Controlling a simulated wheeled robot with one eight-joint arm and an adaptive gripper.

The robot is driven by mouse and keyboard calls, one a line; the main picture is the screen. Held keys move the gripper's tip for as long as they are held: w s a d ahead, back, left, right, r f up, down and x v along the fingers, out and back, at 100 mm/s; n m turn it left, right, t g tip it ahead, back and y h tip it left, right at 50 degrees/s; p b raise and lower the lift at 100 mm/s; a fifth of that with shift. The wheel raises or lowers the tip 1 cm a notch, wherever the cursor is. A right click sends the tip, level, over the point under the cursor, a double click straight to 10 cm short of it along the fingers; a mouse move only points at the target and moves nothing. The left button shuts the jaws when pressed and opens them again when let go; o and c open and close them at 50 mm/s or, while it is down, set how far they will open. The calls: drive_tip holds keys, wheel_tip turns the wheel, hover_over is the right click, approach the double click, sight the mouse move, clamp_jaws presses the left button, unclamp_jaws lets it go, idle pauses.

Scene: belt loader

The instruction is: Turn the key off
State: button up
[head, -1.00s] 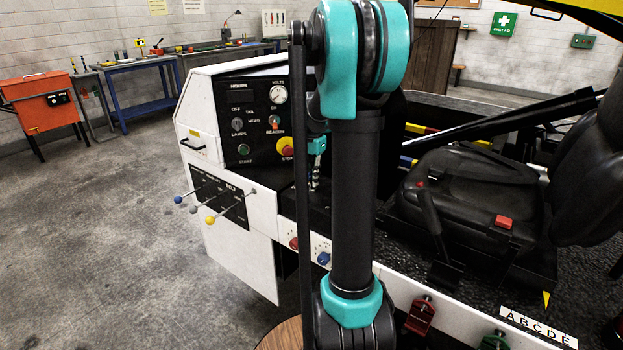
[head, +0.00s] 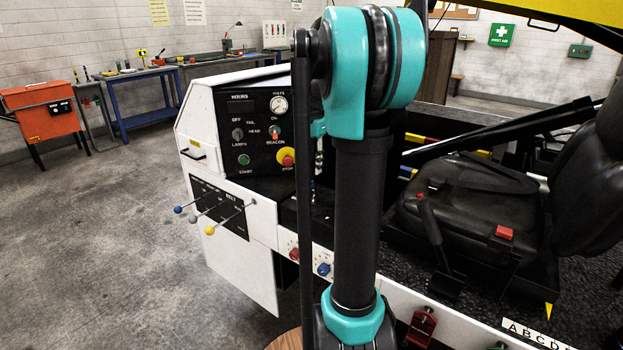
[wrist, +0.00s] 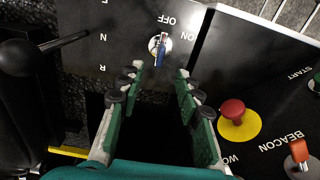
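In the wrist view, the key (wrist: 161,55) sits in a round switch (wrist: 153,44) on a black panel, with upside-down OFF and ON lettering beside it. The key looks blue and silver and points roughly along the picture's vertical. My gripper (wrist: 160,72) is open, with its green-padded fingers on either side just short of the key. No contact with the key shows.
A red stop button on a yellow disc (wrist: 232,110) and an orange beacon switch (wrist: 299,152) lie right of my fingers in the wrist view. A black lever (wrist: 30,58) stands at left. The seat (head: 470,205) is right of my arm in the head view.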

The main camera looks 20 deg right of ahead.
drive_tip(key=shift+r, duration=1.55)
